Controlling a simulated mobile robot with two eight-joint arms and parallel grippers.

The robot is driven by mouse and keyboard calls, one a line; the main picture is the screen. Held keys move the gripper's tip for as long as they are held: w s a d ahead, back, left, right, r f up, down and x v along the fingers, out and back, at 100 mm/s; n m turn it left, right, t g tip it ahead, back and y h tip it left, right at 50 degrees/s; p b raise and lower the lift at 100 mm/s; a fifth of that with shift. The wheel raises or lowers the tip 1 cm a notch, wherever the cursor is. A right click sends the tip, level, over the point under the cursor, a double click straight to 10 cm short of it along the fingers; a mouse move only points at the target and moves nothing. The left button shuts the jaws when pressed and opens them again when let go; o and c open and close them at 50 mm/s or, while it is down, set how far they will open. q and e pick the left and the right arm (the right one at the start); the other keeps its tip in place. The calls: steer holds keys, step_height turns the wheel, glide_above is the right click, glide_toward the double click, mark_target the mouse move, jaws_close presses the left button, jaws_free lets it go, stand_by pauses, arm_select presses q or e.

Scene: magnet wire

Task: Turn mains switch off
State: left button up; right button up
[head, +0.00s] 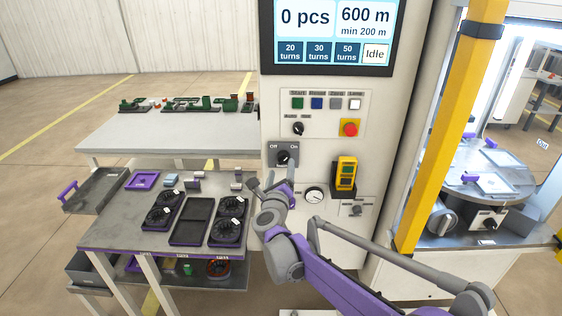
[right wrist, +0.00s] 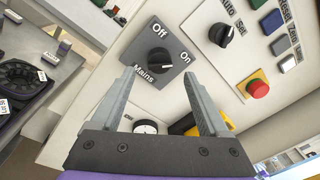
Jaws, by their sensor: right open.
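The mains switch (head: 283,156) is a black rotary knob on a dark grey plate with Off at left and On at right, on the front of the white cabinet. In the right wrist view the knob (right wrist: 160,60) shows between and beyond the fingertips, with the Mains label beside it. Its exact pointing direction is hard to tell. My right gripper (head: 272,176) is open and empty, just below and in front of the switch. In the wrist view its two fingers (right wrist: 160,75) point at the plate, with no clear contact on the knob. My left gripper is out of view.
Above are a selector knob (head: 298,128), a red button (head: 349,128) and a screen (head: 334,35) reading Idle. A gauge (head: 314,195) and a yellow control box (head: 345,174) are close to the right of my gripper. A table (head: 120,236) with black spool trays stands at left.

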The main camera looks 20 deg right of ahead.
mark_target(282, 161)
steer(key=x, duration=0.5)
steer(key=shift+w, duration=0.2)
jaws_close()
